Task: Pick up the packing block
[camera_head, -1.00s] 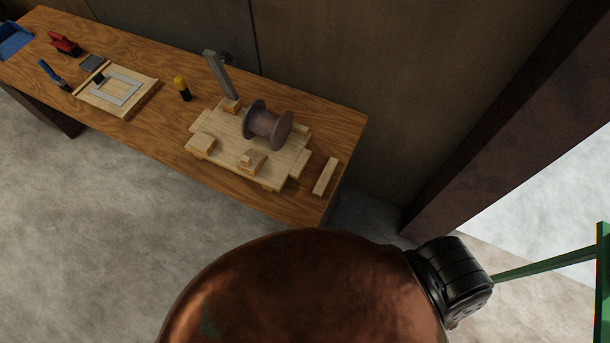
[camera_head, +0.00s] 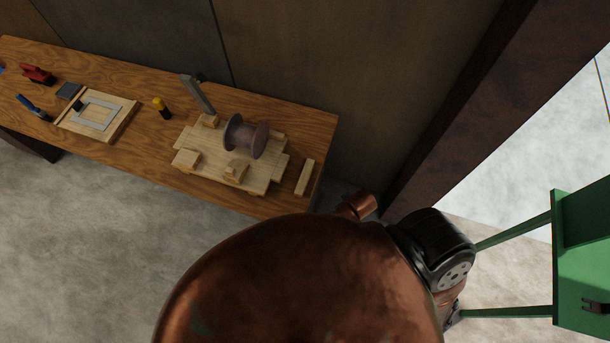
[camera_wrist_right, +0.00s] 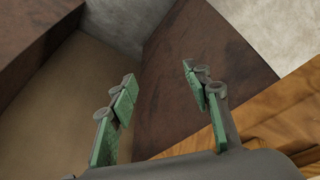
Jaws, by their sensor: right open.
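A loose pale wooden block (camera_head: 304,177), long and narrow, lies near the right end of the wooden table. It is the likeliest packing block, but smaller wooden blocks (camera_head: 187,158) also sit on the pale wooden board (camera_head: 210,171). A dull purple-brown reel (camera_head: 245,138) rests on that board. My right gripper (camera_wrist_right: 160,78) is open and empty in the right wrist view, with its green-padded fingers apart. The table edge shows below and right of it. In the head view the right gripper is hidden. My left gripper is not in view.
The wooden table (camera_head: 312,125) stands along a brown wall. A grey metal upright (camera_head: 197,95), a yellow-topped tool (camera_head: 162,107) and a framed board (camera_head: 98,115) stand on it. A rusty post (camera_head: 445,110) rises to its right. A green frame (camera_head: 580,250) stands at far right.

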